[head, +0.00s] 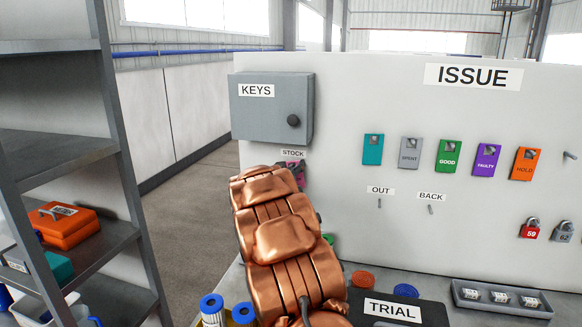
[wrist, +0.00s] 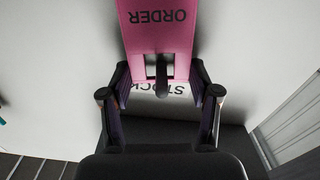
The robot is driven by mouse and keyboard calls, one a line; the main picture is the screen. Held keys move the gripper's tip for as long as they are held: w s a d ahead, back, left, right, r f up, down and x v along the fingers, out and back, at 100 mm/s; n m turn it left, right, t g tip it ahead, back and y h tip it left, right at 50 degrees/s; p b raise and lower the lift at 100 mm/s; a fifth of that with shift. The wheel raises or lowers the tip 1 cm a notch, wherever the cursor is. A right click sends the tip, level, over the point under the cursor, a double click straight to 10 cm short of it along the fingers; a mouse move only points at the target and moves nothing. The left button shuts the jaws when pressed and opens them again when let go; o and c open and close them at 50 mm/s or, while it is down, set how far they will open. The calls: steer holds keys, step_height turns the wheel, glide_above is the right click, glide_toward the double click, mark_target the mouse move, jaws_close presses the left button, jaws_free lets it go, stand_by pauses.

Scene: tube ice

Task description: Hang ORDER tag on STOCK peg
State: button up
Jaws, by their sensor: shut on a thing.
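The pink ORDER tag (wrist: 155,38) is upside down in the wrist view, with its slotted end between the fingers of my gripper (wrist: 160,92). My gripper is shut on the tag. A dark peg-like stub (wrist: 161,84) shows at the slot; I cannot tell for sure whether it passes through. The STOCK label (wrist: 174,90) is on the board just behind the tag's end. In the head view, the STOCK label (head: 292,153) shows above my arm, with a sliver of the pink tag (head: 299,166) beside it.
A grey KEYS cabinet (head: 271,107) is on the board above the STOCK label. Several coloured tags hang to the right, above the bare OUT (head: 380,203) and BACK (head: 430,210) pegs. A shelf (head: 75,160) stands left.

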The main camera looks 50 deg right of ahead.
stand_by(0.3)
steer(key=o, duration=1)
steer(key=shift+c, duration=0.2)
steer(key=shift+a, duration=0.1)
steer(key=v, duration=1.2)
